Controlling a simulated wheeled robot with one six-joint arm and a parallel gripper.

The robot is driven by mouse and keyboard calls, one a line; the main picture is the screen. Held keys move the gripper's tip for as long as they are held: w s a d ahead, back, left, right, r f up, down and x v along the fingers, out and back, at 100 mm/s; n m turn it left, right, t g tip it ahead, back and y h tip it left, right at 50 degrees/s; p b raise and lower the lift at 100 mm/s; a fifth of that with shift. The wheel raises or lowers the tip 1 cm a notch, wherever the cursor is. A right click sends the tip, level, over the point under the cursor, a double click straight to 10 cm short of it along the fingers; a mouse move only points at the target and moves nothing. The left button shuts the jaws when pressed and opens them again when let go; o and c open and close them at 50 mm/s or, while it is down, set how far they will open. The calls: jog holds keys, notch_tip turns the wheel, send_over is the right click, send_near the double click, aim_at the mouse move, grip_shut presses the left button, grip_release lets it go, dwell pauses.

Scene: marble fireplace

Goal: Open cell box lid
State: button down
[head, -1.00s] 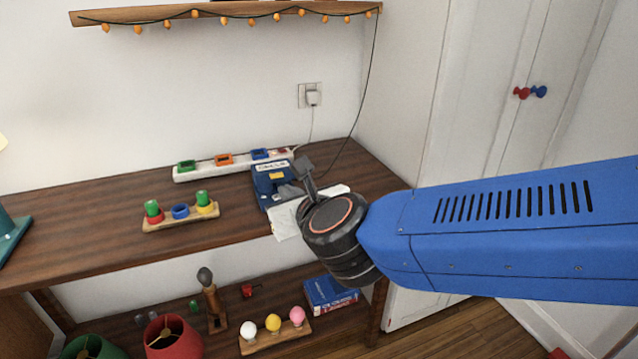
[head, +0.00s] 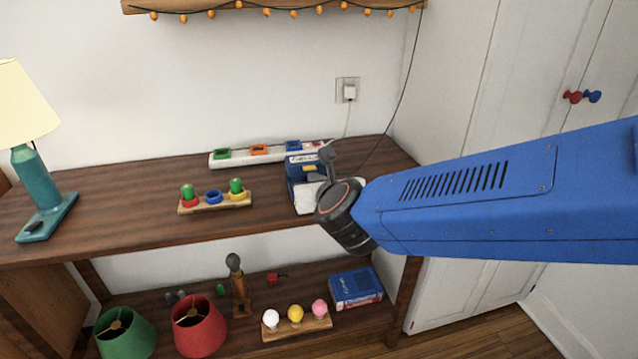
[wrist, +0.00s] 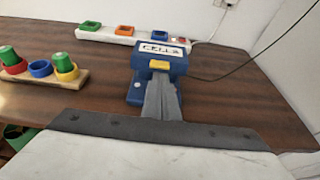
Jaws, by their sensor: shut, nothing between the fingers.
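The cell box (head: 298,190) is blue, with a white label and a yellow latch (head: 310,167). It stands on the desk, partly hidden by my gripper (head: 326,151). In the wrist view the cell box (wrist: 142,90) is ahead at centre, its lid (wrist: 177,64) looking closed with the "CELLS" label upward. The yellow latch (wrist: 159,65) is on its near side. My gripper (wrist: 161,80) is shut and empty, its tips at or just in front of the box below the latch. I cannot tell whether they touch.
A white strip (head: 225,164) with coloured sockets lies behind the box. A wooden holder (head: 215,204) with coloured rings stands left, and a teal lamp (head: 40,190) farther left. A cable runs down behind the box. The desk (head: 125,215) between lamp and holder is clear.

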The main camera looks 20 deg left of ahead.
jog(key=shift+w+a+f, duration=0.15)
jog(key=shift+w+a, duration=0.1)
jog(key=shift+w, duration=0.1)
dwell(0.3)
